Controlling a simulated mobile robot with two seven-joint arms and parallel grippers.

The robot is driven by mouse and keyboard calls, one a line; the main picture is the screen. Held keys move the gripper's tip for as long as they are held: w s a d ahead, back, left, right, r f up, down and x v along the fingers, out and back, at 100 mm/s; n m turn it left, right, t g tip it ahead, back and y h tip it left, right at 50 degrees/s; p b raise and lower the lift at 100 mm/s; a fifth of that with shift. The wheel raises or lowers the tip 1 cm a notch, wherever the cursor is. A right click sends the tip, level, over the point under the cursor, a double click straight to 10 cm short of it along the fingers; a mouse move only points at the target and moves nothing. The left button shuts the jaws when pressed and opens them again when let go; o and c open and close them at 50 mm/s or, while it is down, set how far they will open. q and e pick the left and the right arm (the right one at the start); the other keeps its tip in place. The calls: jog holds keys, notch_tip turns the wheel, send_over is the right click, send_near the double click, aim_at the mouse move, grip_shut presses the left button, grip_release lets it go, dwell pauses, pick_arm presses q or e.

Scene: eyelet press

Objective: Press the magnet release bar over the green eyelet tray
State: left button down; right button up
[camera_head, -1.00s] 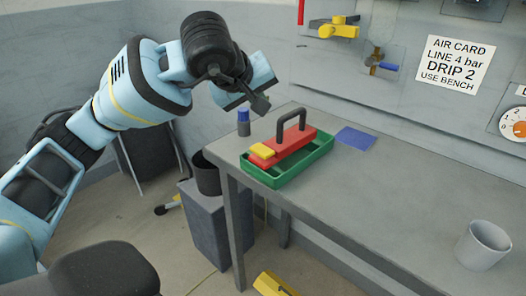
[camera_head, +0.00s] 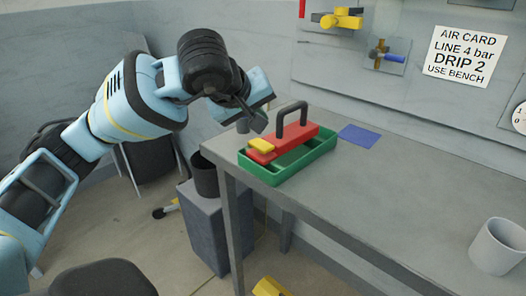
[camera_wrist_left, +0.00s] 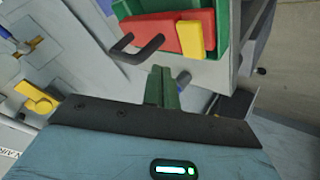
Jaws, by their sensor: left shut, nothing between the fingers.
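A red magnet block (camera_head: 290,142) with a black arched handle (camera_head: 291,114) lies over the green eyelet tray (camera_head: 291,166) on the bench. A yellow bar (camera_head: 261,145) sits at its near left end. In the left wrist view I see the red block (camera_wrist_left: 165,29), the yellow bar (camera_wrist_left: 192,38) and the green tray (camera_wrist_left: 222,28). My left gripper (camera_head: 259,122) is shut and empty, just above and behind the yellow bar in the head view, apart from it. Its fingers (camera_wrist_left: 163,88) also show in the left wrist view. My right gripper is not in view.
A blue mat (camera_head: 359,136) lies right of the tray and a grey cup (camera_head: 497,247) at the bench's right. The bench between tray and cup is clear.

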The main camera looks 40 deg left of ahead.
aim_at(258, 146)
pick_arm(q)
jog(key=shift+f+b, duration=0.35)
jog(key=shift+f, duration=0.5)
jog(key=shift+f+b, duration=0.5)
jog(key=shift+f, duration=0.35)
dwell(0.4)
jog(key=shift+f, duration=0.1)
jog(key=shift+f+b, duration=0.3)
jog(key=shift+f, duration=0.05)
